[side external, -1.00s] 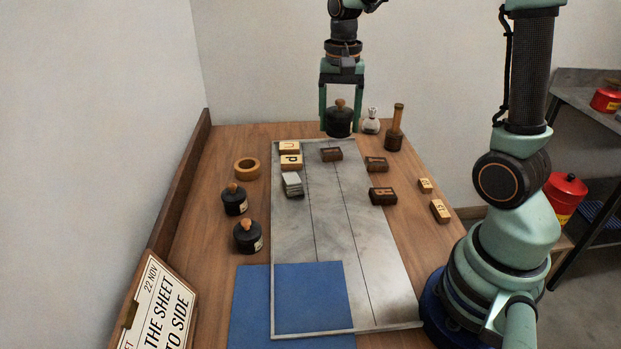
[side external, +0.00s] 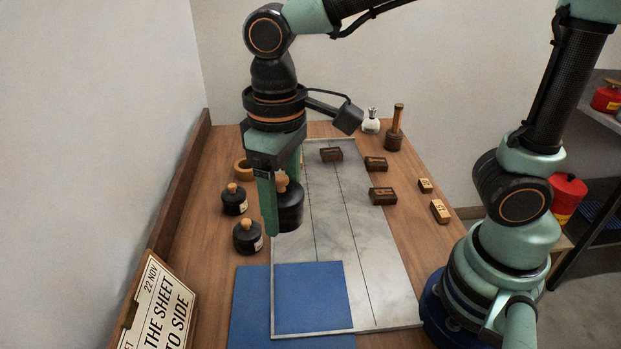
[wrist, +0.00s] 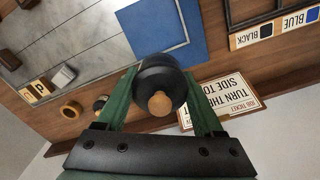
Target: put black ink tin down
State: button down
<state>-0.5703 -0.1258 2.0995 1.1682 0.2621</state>
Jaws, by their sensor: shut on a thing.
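My gripper (side external: 284,205) is shut on a black tin (side external: 290,212) with a wooden knob. In the side view they are over the left edge of the marble slab (side external: 345,240); the gap below the tin is hard to judge. In the wrist view the tin (wrist: 153,80) sits upright between both fingers of my gripper (wrist: 165,95), knob towards the camera. No label shows on it. Two similar black tins with pale labels, one farther back (side external: 234,202) and one nearer (side external: 248,239), stand left of the slab on the wooden table.
A label strip reading BLACK and BLUE (wrist: 275,30) fronts a tray, seen in the wrist view. A blue mat (side external: 308,298) covers the slab's near left. A sign (side external: 160,312) leans at the left edge. Several type blocks (side external: 383,196) lie right. A wooden ring (side external: 242,169) is partly hidden.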

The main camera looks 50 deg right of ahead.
aim_at(291, 309)
jog(key=shift+s+a+f+n, duration=0.15)
jog(key=shift+s+a+n, duration=0.25)
jog(key=shift+s+a, duration=0.2)
notch_tip(291, 309, down, 20)
jog(key=shift+r, duration=0.15)
jog(key=shift+c, duration=1.5)
grip_release()
notch_tip(291, 309, up, 12)
jog(key=w+d+r+m+t, duration=0.1)
jog(key=d+r+m+t, duration=0.1)
jog(key=d+r, duration=0.4)
jog(key=w+d+r+m+t, duration=0.2)
jog(key=d+r, duration=0.3)
jog(key=d, duration=0.7)
jog(key=shift+d+r+t, duration=0.25)
jog(key=shift+r+t, duration=0.15)
jog(key=shift+t, duration=0.4)
